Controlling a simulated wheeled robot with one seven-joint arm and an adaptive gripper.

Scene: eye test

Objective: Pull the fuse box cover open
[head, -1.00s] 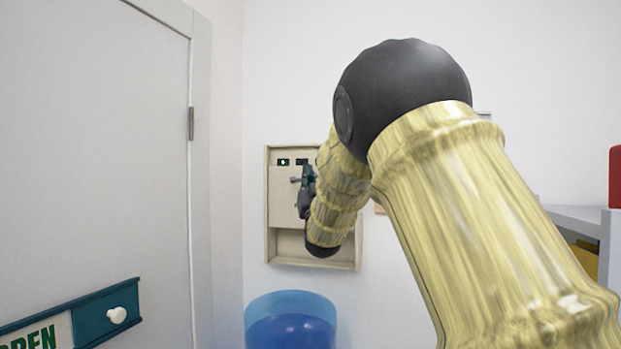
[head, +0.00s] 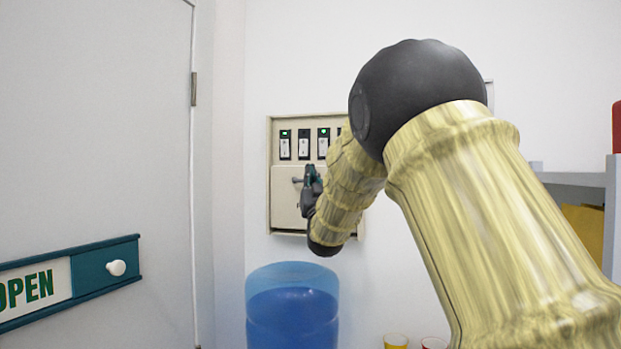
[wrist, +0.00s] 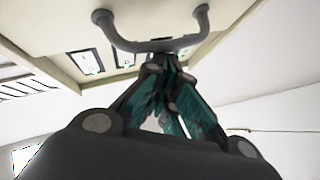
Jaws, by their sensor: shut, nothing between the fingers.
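The fuse box (head: 269,185) is a cream frame on the white wall, partly hidden behind my arm. Its cover (head: 284,210) is a flat cream panel in the lower part of the frame, with the switches (head: 304,144) exposed above it. A grey bar handle (head: 297,180) sits on the cover; in the wrist view the handle (wrist: 125,43) curves across the top. My gripper (head: 312,182) is at the handle. In the wrist view my gripper (wrist: 160,58) has its dark and teal fingers shut, tips at the bar's middle, nothing between them. Whether they touch it is unclear.
A grey door (head: 95,130) with an OPEN sign (head: 35,287) is on the left. A grey shelf (head: 575,179) is on the right. Small yellow and red cups (head: 396,341) show at the bottom edge.

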